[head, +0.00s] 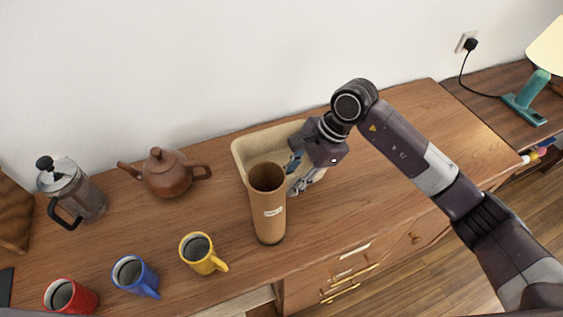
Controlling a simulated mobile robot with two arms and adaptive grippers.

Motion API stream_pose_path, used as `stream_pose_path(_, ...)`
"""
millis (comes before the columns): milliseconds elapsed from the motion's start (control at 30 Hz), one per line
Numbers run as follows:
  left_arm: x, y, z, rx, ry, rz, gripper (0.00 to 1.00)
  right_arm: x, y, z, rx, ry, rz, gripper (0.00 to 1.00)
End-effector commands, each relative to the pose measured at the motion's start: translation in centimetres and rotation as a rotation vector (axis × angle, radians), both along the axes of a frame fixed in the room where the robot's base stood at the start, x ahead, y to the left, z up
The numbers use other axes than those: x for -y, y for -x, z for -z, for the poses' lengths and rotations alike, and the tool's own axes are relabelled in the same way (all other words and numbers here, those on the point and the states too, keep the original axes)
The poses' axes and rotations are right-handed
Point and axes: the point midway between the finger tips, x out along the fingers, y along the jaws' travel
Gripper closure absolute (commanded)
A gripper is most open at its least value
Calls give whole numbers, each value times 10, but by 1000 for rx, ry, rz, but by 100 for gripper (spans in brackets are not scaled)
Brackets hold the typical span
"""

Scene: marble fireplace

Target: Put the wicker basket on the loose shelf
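A beige, rounded rectangular container (245,150) stands on the wooden sideboard against the wall; it may be the wicker basket, but no weave can be made out. My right gripper (299,176) reaches down at the container's right side. Its fingers are partly hidden behind a tall brown tube, and I cannot tell whether they are open or closed on the container's wall. My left gripper is not in view. I cannot pick out a loose shelf for certain; a pale board or open drawer edge (252,299) shows at the sideboard's front.
The tall open tube (268,215) stands close in front of the container. A brown teapot (165,174), a French press (72,190), and yellow (199,253), blue (135,275) and red (68,296) mugs stand to the left. The sideboard top is clear at the right.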

Motion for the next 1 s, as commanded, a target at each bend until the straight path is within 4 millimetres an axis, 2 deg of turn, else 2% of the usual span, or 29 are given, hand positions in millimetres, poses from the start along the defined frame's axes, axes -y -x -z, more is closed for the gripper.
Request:
stream_pose_path(67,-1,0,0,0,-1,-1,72,0,0,0,0,0,0,75)
stream_pose_path(300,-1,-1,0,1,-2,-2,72,0,0,0,0,0,0,100)
stream_pose_path(833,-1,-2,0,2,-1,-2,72,0,-1,-3,3,-2,0,100)
stream_pose_path(1000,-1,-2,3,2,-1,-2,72,0,-2,-13,6,-3,-1,100)
